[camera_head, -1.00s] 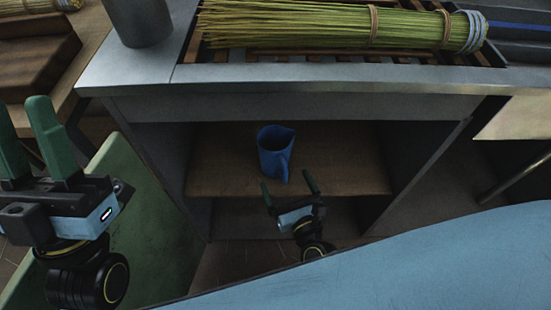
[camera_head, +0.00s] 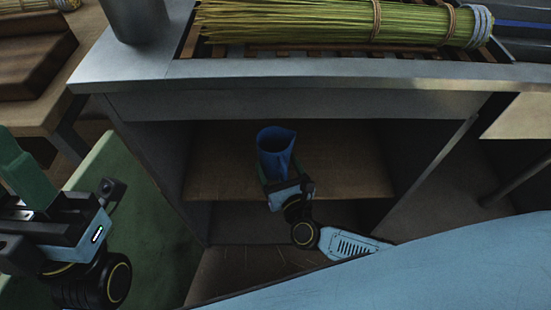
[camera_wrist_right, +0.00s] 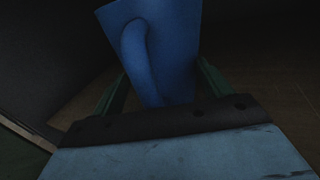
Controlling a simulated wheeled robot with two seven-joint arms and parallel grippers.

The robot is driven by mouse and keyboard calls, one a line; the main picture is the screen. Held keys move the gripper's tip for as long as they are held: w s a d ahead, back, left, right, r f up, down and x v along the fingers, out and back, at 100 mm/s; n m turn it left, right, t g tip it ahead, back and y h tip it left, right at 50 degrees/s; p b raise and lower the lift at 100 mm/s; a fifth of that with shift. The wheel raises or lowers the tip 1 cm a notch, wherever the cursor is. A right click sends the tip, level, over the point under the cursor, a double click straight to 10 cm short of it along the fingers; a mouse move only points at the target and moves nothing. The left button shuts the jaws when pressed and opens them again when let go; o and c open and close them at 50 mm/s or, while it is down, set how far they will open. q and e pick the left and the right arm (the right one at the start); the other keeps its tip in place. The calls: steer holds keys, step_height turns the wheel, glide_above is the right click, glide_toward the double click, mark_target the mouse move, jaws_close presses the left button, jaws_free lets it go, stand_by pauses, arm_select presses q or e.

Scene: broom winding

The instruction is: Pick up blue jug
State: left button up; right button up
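The blue jug (camera_head: 275,150) stands upright on the brown shelf (camera_head: 345,180) inside the grey cabinet, its upper part in plain sight. My right gripper (camera_head: 280,172) is at the jug's near side, hiding its lower part. In the right wrist view the jug (camera_wrist_right: 175,45) fills the upper middle, handle toward the camera. The green fingers of the right gripper (camera_wrist_right: 162,75) reach along both sides of it, with a gap visible at the left, so it looks open around the jug. My left gripper (camera_head: 28,178) is at the left edge, away from the jug, empty, partly cut off.
The cabinet's grey top (camera_head: 330,70) overhangs the shelf. A straw broom (camera_head: 330,22) lies on a slatted rack there, and a grey container (camera_head: 137,18) stands at its left. A green panel (camera_head: 140,220) leans at left. The shelf right of the jug is clear.

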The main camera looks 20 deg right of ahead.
steer(key=c, duration=0.7)
steer(key=shift+c, duration=0.8)
steer(key=shift+r, duration=0.2)
